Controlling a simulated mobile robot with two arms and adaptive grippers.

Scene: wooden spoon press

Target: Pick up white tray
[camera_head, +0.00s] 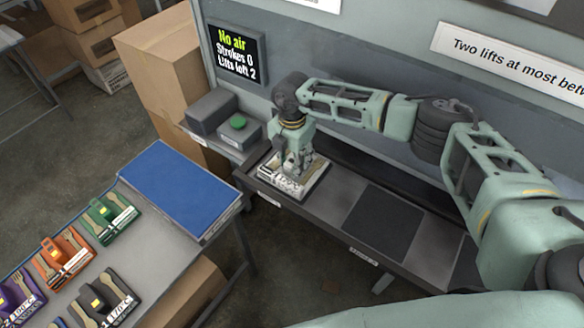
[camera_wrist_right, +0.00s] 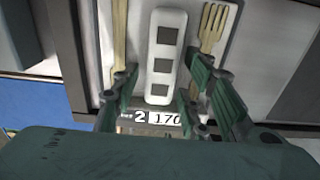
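The white tray (camera_head: 309,187) sits on the left part of the grey bench along the wall. The wrist view shows the tray (camera_wrist_right: 230,60) with a pale raised handle block (camera_wrist_right: 166,50) bearing three dark squares. A wooden fork (camera_wrist_right: 212,28) lies right of the block and another wooden utensil (camera_wrist_right: 119,40) left of it. A label reading 2 and 170 is at its near edge. My right gripper (camera_head: 297,165) is down over the tray. In the wrist view its fingers (camera_wrist_right: 162,78) are apart on either side of the block; contact cannot be told. My left gripper is out of view.
A box with a green button (camera_head: 238,122) stands left of the tray, below a screen (camera_head: 237,53) reading "No air". A dark flat pad (camera_head: 383,222) lies to the right on the bench. A table with a blue mat (camera_head: 180,187) and coloured trays (camera_head: 110,216) stands at left.

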